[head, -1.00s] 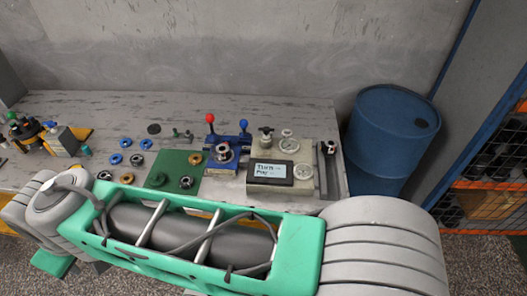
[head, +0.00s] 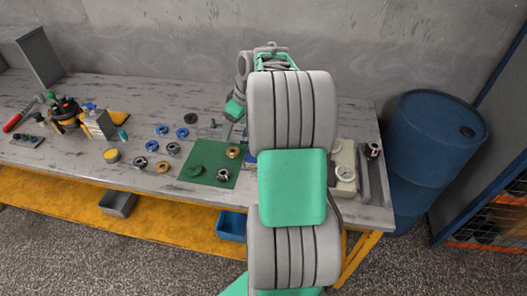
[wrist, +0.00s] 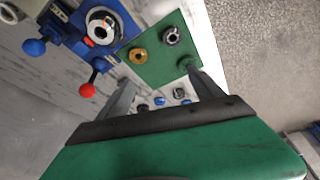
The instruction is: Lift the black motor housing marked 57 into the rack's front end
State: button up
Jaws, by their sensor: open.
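No mark 57 is readable on any part. A black disc (head: 191,118) lies at the back of the bench, but I cannot tell whether it is the housing. I cannot make out the rack for certain; my arm hides much of the bench's right part. My gripper (wrist: 159,77) is open in the wrist view, with nothing between its fingers. It points toward a green mat (wrist: 158,68). On the mat are a brass ring (wrist: 139,55), a silver ring (wrist: 172,35) and a dark green ring (wrist: 185,63) by the right fingertip.
A blue fixture (wrist: 75,37) with a red ball lever (wrist: 87,90) stands beside the mat. Several blue and dark rings lie left of the mat. A blue drum (head: 436,130) stands right of the bench (head: 60,165). A beige block (head: 343,165) is partly hidden.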

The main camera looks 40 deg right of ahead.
jog(key=shift+n+y, duration=0.3)
jog(key=shift+n, duration=0.3)
jog(key=d+f, duration=0.2)
jog(key=d, duration=0.2)
jog(key=s+d+f, duration=0.1)
jog(key=d+f, duration=0.2)
jog(key=d, duration=0.1)
jog(key=s+d+f, duration=0.1)
jog(key=d+f, duration=0.2)
jog(key=d, duration=0.1)
jog(key=shift+s+d+f, duration=0.1)
jog(key=shift+s, duration=0.1)
jog(key=p+x, duration=0.1)
jog(key=x, duration=0.3)
jog(key=p+x, duration=0.1)
jog(key=x, duration=0.2)
jog(key=shift+d+f, duration=0.2)
jog(key=shift+f, duration=0.2)
jog(key=shift+t, duration=0.3)
grip_shut()
jog(key=shift+w+r, duration=0.1)
jog(key=shift+r, duration=0.05)
